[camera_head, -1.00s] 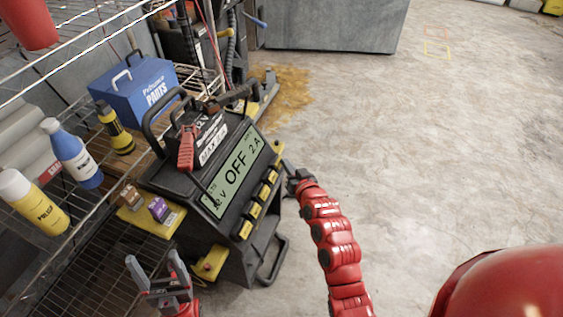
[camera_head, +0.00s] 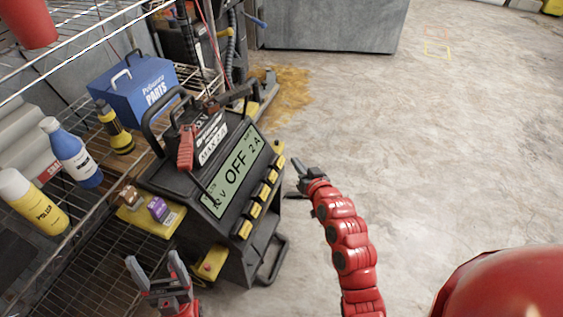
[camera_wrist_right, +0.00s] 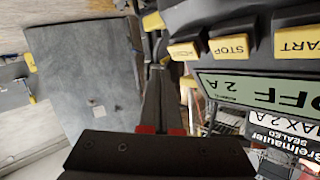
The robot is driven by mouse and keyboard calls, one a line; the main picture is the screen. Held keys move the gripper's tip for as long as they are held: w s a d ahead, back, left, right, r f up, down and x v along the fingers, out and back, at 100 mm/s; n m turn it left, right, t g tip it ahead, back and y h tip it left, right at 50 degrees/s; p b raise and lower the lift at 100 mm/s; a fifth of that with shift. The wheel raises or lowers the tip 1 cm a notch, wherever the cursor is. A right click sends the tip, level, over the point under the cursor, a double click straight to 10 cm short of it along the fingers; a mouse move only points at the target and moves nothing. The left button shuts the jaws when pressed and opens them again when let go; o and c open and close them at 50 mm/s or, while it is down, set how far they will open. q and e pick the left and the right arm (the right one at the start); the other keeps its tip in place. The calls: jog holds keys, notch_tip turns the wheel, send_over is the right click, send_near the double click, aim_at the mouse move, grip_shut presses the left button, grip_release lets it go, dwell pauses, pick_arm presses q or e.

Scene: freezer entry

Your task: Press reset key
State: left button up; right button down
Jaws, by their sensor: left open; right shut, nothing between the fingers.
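A black charger (camera_head: 225,170) has a green display (camera_head: 235,175) reading OFF and 2 A. A row of several yellow keys (camera_head: 254,210) runs along the display's lower edge. In the right wrist view, keys reading STOP (camera_wrist_right: 229,47) and START (camera_wrist_right: 298,41) show beside a third yellow key (camera_wrist_right: 184,51) whose label I cannot read surely. My right gripper (camera_head: 297,168) is shut and empty, to the right of the key row and apart from it; its fingers also show in the right wrist view (camera_wrist_right: 158,78). My left gripper (camera_head: 152,262) is open and empty below the charger's left side.
A wire shelf at the left holds a blue parts box (camera_head: 135,88), a blue bottle (camera_head: 72,152), a yellow bottle (camera_head: 33,202) and a yellow-black flashlight (camera_head: 115,128). A red clamp (camera_head: 186,148) lies on the charger. The concrete floor (camera_head: 430,150) at the right is clear.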

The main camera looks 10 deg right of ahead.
jog(key=shift+s+d+r, duration=0.35)
jog(key=shift+d+r, duration=0.05)
jog(key=shift+d, duration=0.15)
jog(key=shift+s+d+r, duration=0.35)
jog(key=shift+d+r, duration=0.05)
jog(key=shift+d, duration=0.1)
